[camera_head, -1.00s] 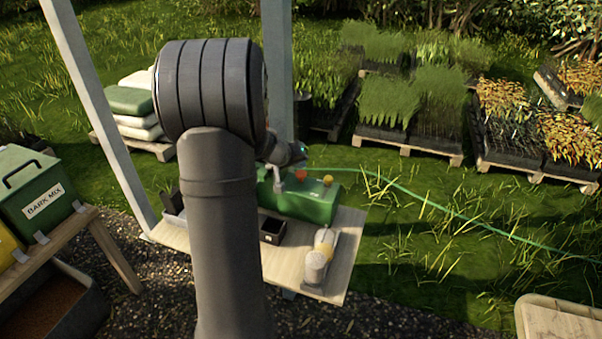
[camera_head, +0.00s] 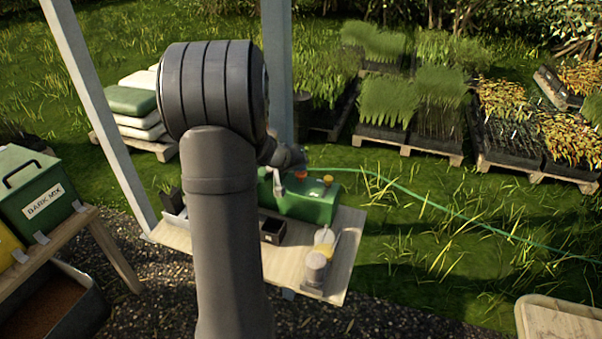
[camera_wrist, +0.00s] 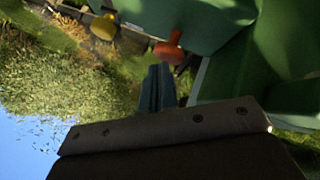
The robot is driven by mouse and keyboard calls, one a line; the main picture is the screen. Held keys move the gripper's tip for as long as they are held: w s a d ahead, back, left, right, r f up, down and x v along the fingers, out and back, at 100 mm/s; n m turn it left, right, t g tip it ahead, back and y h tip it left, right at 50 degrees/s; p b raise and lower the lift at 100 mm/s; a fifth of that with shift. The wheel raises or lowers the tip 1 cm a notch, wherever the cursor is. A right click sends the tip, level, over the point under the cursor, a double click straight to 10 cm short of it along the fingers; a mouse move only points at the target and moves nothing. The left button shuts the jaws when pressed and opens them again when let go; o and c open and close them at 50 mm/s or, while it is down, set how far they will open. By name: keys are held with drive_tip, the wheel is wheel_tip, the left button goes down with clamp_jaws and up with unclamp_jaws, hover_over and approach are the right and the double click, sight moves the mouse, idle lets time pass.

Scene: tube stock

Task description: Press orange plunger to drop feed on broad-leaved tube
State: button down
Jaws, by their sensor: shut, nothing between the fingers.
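The orange plunger (camera_head: 301,176) stands on top of the green box (camera_head: 318,209) on the bench. It also shows in the wrist view (camera_wrist: 168,49), just beyond my fingertips. My gripper (camera_wrist: 158,72) is shut with nothing between the fingers. Its tips point toward the orange plunger; I cannot tell whether they touch it. In the head view my arm hides much of the gripper and the left part of the box. Dark green leaves (camera_head: 171,200) show at the bench's left end; I cannot tell whether they are the broad-leaved tube.
A yellow plunger (camera_head: 328,180) stands right of the orange one. A small black pot (camera_head: 272,230) and a pale cylinder (camera_head: 315,267) are on the bench (camera_head: 345,250). A green hose (camera_head: 430,205) runs off right across the grass. One post (camera_head: 279,70) stands behind my arm.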

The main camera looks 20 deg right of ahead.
sight(299, 175)
drive_tip(key=shift+f, duration=0.65)
idle(0.4)
drive_tip(key=shift+r, duration=1.25)
drive_tip(key=shift+r, duration=2.5)
idle(0.5)
wheel_tip(299, 175, up, 4)
drive_tip(key=shift+f, duration=0.1)
